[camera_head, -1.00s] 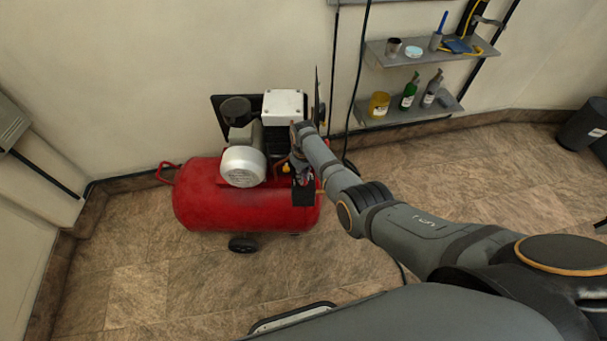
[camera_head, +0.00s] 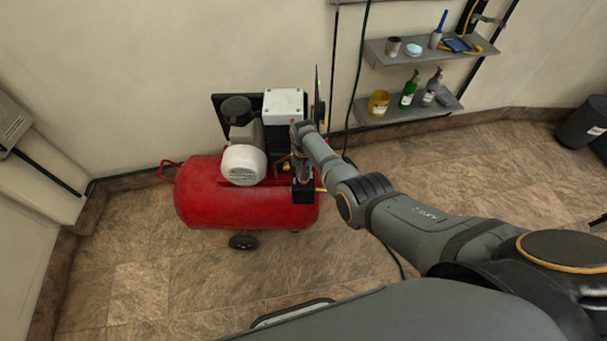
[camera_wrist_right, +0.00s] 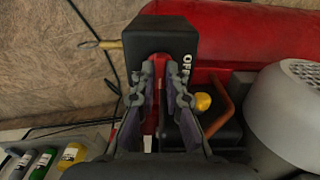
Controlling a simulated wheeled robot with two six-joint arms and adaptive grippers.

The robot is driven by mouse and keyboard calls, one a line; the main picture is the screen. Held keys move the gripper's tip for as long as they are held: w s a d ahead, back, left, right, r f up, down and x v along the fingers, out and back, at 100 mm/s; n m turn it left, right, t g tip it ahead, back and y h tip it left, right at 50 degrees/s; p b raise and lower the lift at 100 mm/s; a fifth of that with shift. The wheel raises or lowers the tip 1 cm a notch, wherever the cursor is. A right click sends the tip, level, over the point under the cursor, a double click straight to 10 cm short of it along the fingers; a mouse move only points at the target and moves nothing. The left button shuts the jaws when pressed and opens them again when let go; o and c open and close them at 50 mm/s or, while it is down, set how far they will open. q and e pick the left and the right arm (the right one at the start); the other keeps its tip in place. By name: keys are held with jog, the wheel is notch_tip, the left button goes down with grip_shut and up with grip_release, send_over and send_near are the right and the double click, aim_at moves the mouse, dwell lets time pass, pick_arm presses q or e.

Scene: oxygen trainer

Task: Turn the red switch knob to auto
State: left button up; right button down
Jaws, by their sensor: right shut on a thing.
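The red switch knob (camera_wrist_right: 158,64) shows in the right wrist view between my fingers, on the near face of a black switch box (camera_wrist_right: 160,35). White letters reading "OFF" show at the box's right edge. My right gripper (camera_wrist_right: 160,80) is shut on the knob, with one finger on each side. The fingers hide part of the knob, and no "auto" mark can be read. In the head view the black box (camera_head: 303,195) sits at the right end of the red compressor tank (camera_head: 225,205), just below my right gripper (camera_head: 302,175). My left gripper is not in view.
A grey motor (camera_head: 243,165) and a white-topped pump block (camera_head: 284,102) stand on the tank beside my gripper. A yellow knob (camera_wrist_right: 203,101) and copper pipe are close to one finger. Wall shelves (camera_head: 425,50) hold bottles.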

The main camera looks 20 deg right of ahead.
dwell(0.4)
jog(key=c, duration=1.4)
grip_release()
notch_tip(320, 180, up, 12)
jog(key=shift+f, duration=0.1)
